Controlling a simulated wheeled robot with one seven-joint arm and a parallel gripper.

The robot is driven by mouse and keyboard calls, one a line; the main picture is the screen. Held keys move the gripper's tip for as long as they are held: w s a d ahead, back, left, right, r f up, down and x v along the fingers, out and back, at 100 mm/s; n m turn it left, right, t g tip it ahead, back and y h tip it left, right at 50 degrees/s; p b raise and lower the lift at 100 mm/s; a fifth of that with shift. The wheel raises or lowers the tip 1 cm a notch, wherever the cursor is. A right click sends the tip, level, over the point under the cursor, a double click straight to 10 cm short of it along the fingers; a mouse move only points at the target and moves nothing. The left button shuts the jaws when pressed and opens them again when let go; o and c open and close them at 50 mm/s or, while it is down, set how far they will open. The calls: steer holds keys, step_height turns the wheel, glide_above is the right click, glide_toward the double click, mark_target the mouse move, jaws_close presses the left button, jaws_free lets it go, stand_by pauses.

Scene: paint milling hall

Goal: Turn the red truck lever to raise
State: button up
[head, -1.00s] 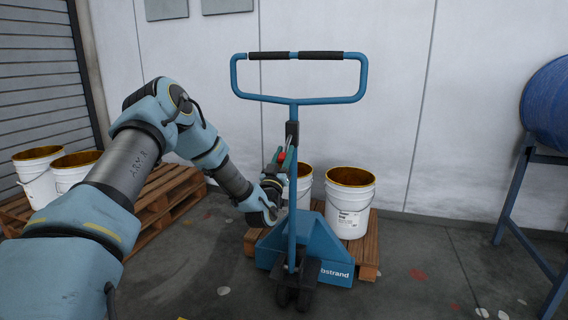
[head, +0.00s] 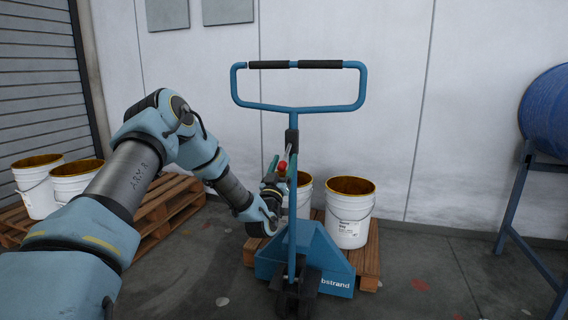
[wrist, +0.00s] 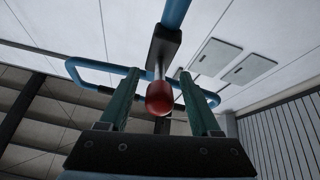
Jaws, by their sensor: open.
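The red lever knob (wrist: 159,98) hangs on a thin metal rod below the dark block (wrist: 163,48) on the handle shaft. In the wrist view it sits between the two green fingers of my gripper (wrist: 162,100), which are open, with a gap on both sides. In the head view the red knob (head: 282,166) shows small beside the shaft of the blue pallet truck (head: 308,252). My gripper (head: 277,168) is just left of the shaft, pointing up at the knob. The truck's looped handle (head: 298,105) stands upright above.
White buckets (head: 350,222) stand on a wooden pallet (head: 368,262) behind the truck. More buckets (head: 38,196) and another pallet (head: 165,215) are at left. A blue drum (head: 548,108) on a stand is at right. The floor right of the truck is clear.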

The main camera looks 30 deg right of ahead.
steer(key=shift+s+f, duration=0.1)
steer(key=b+v, duration=0.1)
steer(key=v, duration=0.9)
steer(key=shift+s+a+b, duration=0.2)
steer(key=shift+a+b, duration=0.05)
steer(key=shift+b, duration=0.05)
steer(key=shift+f, duration=0.1)
